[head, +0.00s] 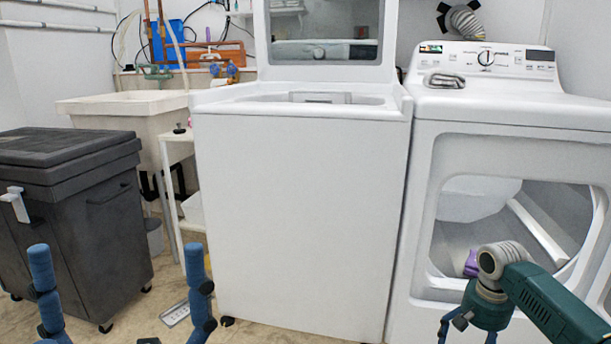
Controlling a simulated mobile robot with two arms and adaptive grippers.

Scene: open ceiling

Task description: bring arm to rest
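My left gripper (117,250) appears at the bottom left as two separate blue fingers pointing up, wide apart with nothing between them. It is in front of the dark bin and the floor. My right arm comes in from the lower right, green with a grey wrist joint, in front of the open dryer (423,250). My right gripper (468,335) points down at the bottom edge. Its fingertips are cut off by the frame, so its opening and anything in it are hidden.
A white washer (300,215) with its lid raised stands in the middle. A purple item (471,263) shows behind my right wrist, at the dryer opening. A dark wheeled bin (75,220) and a sink (120,103) are at left. Some floor is clear before the bin.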

